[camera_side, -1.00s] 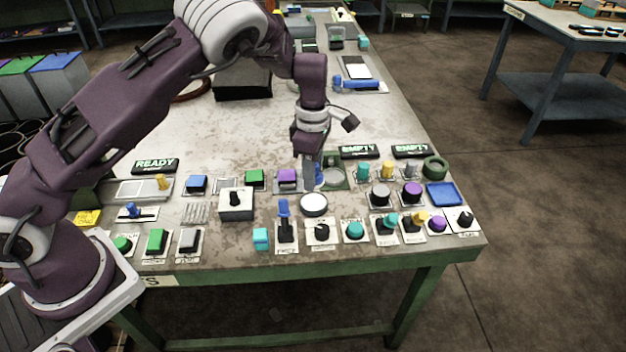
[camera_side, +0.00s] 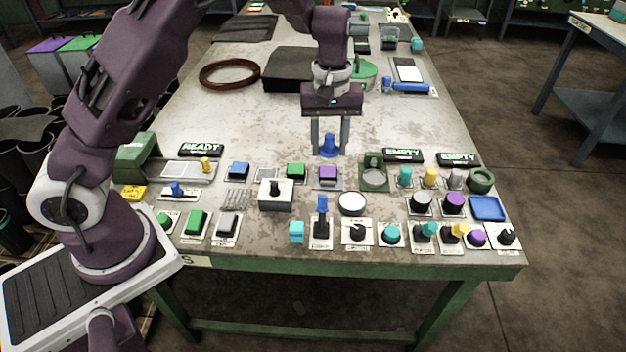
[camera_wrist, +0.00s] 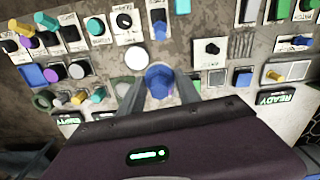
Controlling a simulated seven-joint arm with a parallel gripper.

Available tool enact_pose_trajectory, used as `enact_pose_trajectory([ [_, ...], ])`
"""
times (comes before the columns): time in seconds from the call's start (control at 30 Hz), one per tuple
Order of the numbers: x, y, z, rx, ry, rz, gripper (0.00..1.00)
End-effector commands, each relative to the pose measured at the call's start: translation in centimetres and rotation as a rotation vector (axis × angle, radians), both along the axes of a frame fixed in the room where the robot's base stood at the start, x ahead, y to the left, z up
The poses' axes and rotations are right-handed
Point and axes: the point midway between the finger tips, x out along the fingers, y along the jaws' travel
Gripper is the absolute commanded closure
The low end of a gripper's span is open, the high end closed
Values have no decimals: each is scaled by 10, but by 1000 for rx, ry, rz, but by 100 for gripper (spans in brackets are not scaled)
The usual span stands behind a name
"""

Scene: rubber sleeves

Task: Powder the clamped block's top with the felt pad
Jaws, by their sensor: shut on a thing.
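My gripper (camera_side: 330,143) is shut on a blue knob-like piece (camera_side: 329,147), which also shows between the fingers in the wrist view (camera_wrist: 159,82). I take it for the felt pad's handle; the felt face underneath is hidden. The held piece hangs above or just behind a purple block (camera_side: 328,173) seated in a small grey holder, likely the clamped block. I cannot tell the gap between them. A round white-topped dish (camera_side: 352,203) stands in front, also in the wrist view (camera_wrist: 137,58).
A green block (camera_side: 296,170) and a blue block (camera_side: 238,170) lie to the left. A green fixture with a round recess (camera_side: 374,176) is close on the right. A switch box (camera_side: 276,195) and a blue lever (camera_side: 322,205) stand in front.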

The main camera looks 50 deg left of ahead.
Motion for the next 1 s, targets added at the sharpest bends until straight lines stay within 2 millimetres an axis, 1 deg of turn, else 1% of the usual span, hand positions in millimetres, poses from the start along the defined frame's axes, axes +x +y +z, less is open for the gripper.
enact_pose_trajectory([
  [0.03, -7, 6, 10, -3, -4, -144, 92],
  [0.1, -18, 14, 21, -2, -4, -371, 92],
  [0.2, -30, 23, 33, -2, -5, -628, 92],
  [0.3, -38, 28, 40, -1, -4, -794, 92],
  [0.33, -40, 29, 41, 0, -4, -826, 92],
  [0.4, -38, 31, 39, 5, 0, -870, 92],
  [0.47, -28, 34, 31, 12, 7, -879, 92],
  [0.57, -1, 39, 5, 22, 15, -860, 92],
  [0.6, 10, 40, -6, 22, 14, -850, 92],
  [0.7, 31, 42, -31, 12, 8, -823, 92],
  [0.73, 36, 42, -37, 8, 5, -817, 92],
  [0.83, 44, 42, -48, 1, -2, -804, 92],
  [1.0, 45, 42, -54, -1, -2, -801, 92],
])
